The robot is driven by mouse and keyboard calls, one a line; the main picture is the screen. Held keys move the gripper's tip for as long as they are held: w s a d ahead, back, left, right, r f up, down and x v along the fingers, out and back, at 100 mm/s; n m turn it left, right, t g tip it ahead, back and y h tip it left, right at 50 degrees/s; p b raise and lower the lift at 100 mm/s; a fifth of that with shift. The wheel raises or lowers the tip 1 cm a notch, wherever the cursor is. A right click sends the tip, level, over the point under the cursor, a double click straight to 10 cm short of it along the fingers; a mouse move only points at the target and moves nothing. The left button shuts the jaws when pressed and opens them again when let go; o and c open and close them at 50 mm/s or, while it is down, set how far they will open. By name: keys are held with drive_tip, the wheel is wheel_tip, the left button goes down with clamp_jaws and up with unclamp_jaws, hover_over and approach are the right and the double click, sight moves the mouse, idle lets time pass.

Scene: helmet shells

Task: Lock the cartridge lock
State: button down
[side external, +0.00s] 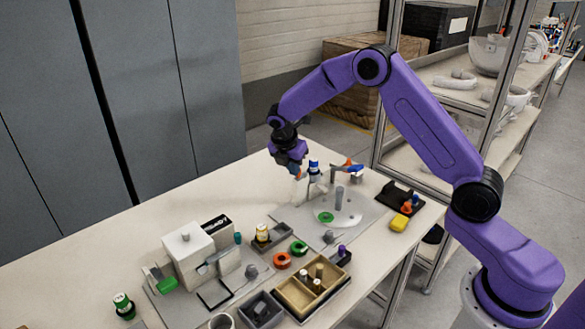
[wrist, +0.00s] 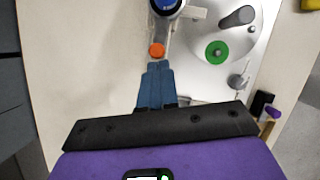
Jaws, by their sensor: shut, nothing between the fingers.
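The cartridge (side external: 314,166) has a dark blue cap and stands upright in a light holder on the metal plate; its cap also shows at the top edge of the wrist view (wrist: 166,5). A round orange knob (wrist: 157,50), which looks like the cartridge lock, is on the near end of the holder. My gripper (wrist: 156,64) is shut and empty, with its blue fingertips right beside the knob in the picture. I cannot tell whether they touch it. In the side view my gripper (side external: 298,174) is just left of the cartridge.
The plate (wrist: 207,75) also carries a grey post (wrist: 237,17), a green ring (wrist: 217,52) and a small grey knob (wrist: 237,81). A white machine (side external: 187,252), a wooden tray (side external: 292,304) and loose rings stand nearer the side camera. The table left of my gripper is clear.

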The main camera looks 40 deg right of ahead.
drive_tip(key=shift+d, duration=1.35)
drive_tip(key=s+a+r, duration=0.2)
drive_tip(key=a+r, duration=0.6)
drive_tip(key=r, duration=0.1)
drive_tip(key=shift+a+r, duration=0.15)
drive_tip(key=shift+r, duration=0.1)
